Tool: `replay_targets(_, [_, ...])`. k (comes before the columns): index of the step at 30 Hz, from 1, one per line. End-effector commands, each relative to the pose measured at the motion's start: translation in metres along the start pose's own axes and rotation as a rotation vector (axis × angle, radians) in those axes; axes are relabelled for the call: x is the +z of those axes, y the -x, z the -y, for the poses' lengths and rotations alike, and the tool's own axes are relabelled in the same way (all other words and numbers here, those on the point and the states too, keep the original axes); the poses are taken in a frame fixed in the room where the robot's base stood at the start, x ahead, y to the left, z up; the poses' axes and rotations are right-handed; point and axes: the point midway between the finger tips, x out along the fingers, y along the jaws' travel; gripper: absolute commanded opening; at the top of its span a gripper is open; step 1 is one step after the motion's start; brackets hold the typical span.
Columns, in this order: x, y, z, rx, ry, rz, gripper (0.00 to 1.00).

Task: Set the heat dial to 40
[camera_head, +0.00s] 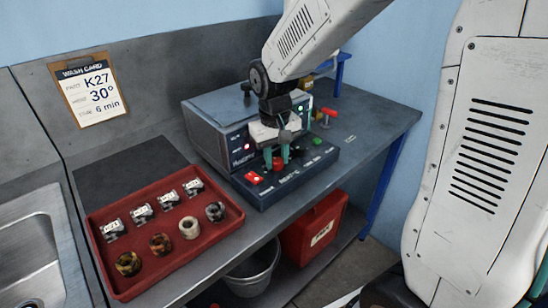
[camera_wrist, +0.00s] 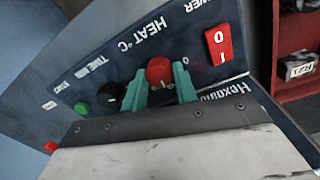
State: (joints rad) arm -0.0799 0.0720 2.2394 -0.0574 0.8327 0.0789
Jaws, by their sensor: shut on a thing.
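The heat dial is a red round knob (camera_wrist: 159,71) on the dark sloped panel of the washer unit (camera_head: 218,125), under the HEAT °C label in the wrist view. It also shows low between my fingers in the head view (camera_head: 278,163). My gripper (camera_wrist: 160,88) is shut on this knob, with one teal finger on each side. In the head view my gripper (camera_head: 277,155) reaches down to the panel from above. A 0 mark shows beside the knob; the rest of its scale and its exact setting cannot be read.
A red rocker power switch (camera_wrist: 221,45) sits beside the dial. On the other side are a black time knob (camera_wrist: 111,95) and a green start button (camera_wrist: 82,107). A red tray (camera_head: 178,268) of small parts stands left. A wall card (camera_head: 88,90) reads K27, 30°, 6 min.

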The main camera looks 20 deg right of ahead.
Motion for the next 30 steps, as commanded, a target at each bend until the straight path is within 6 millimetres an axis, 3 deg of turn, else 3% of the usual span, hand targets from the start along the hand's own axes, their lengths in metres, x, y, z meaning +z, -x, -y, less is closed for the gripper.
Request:
replay_targets(8, [0.003,-0.003,0.000,0.000,0.000,0.011,0.06])
replay_targets(9, [0.003,-0.003,0.000,0.000,0.000,0.010,0.40])
replay_targets(10, [0.003,-0.002,0.000,0.000,0.000,0.010,0.48])
replay_targets(11, [0.003,-0.002,0.000,0.000,0.000,0.009,0.51])
replay_targets(20, [0.001,0.002,0.000,0.000,0.001,0.002,0.51])
replay_targets(30, [0.002,0.053,0.000,-0.001,0.000,0.001,0.51])
